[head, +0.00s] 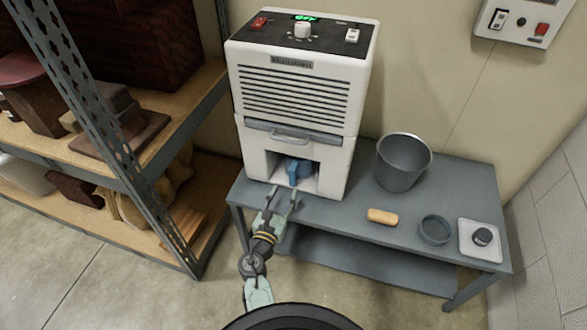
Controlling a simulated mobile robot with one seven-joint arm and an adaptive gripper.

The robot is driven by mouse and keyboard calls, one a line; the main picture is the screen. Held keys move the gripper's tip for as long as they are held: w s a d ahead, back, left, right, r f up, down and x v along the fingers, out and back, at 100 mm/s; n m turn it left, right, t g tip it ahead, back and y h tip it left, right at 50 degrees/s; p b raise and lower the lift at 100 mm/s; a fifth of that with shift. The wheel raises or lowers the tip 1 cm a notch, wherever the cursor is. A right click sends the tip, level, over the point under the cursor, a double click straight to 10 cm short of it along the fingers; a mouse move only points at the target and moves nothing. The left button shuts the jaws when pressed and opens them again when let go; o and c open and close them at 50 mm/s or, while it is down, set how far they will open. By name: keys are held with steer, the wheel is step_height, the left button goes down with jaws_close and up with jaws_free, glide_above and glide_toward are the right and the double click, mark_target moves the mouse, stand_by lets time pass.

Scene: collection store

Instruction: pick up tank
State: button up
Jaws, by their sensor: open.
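A white dehumidifier-like machine (297,92) with a lit green display stands upright on a grey metal table. A grey strip with a bar handle (290,136) crosses its front, above an open recess. A blue part (298,170) sits inside the recess, partly hidden. A dark grey open bucket (403,165) stands on the table to the right of the machine. No label shows which of these is the tank. My gripper (283,190) is open, its fingers pointing at the recess just in front of the blue part. I see nothing between the fingers.
On the table (340,214) lie a tan block (382,216), a small dark round dish (435,230) and a white tray (467,250) with a dark knob-like object (482,236). A metal shelf post (110,140) and loaded shelves stand close on the left. A wall surrounds the back.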

mark_target(291, 177)
steer(key=x, duration=0.9)
steer(key=shift+f+p, duration=0.3)
steer(key=shift+p, duration=0.1)
steer(key=shift+c, duration=0.2)
jaws_close()
steer(key=shift+r, duration=0.1)
